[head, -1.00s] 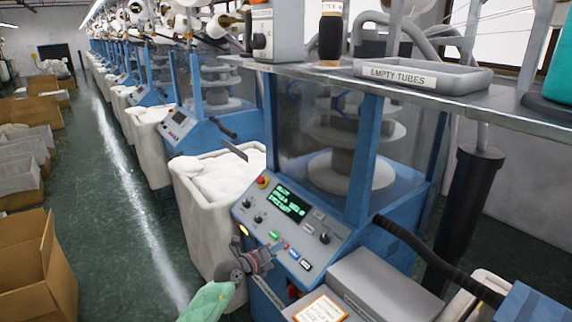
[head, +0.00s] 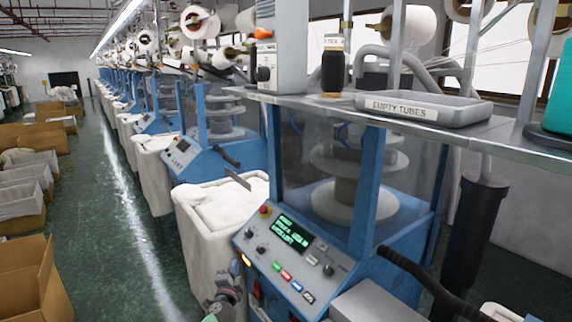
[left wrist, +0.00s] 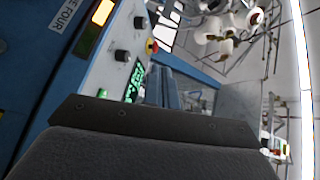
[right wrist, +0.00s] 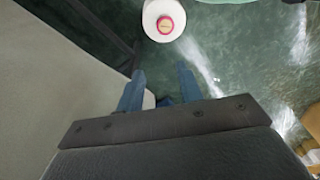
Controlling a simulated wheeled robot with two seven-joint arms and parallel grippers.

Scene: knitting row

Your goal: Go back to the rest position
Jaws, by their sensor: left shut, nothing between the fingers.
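My left gripper (head: 228,286) is low in the head view, beside the lower left corner of the knitting machine's control panel (head: 262,258). In the left wrist view its blue fingers (left wrist: 162,88) are close together with nothing between them, and the panel with its green display and knobs shows beyond. My right gripper is outside the head view. In the right wrist view its blue fingers (right wrist: 160,92) stand apart with no object between them. Green floor (right wrist: 215,60) shows beyond them.
A white bin (head: 207,238) of pale fabric stands left of the panel. The shelf with the EMPTY TUBES tray (head: 440,112) is above right. Cardboard boxes (head: 30,275) line the left, with a clear aisle between. A white cone with a pink centre (right wrist: 164,20) shows in the right wrist view.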

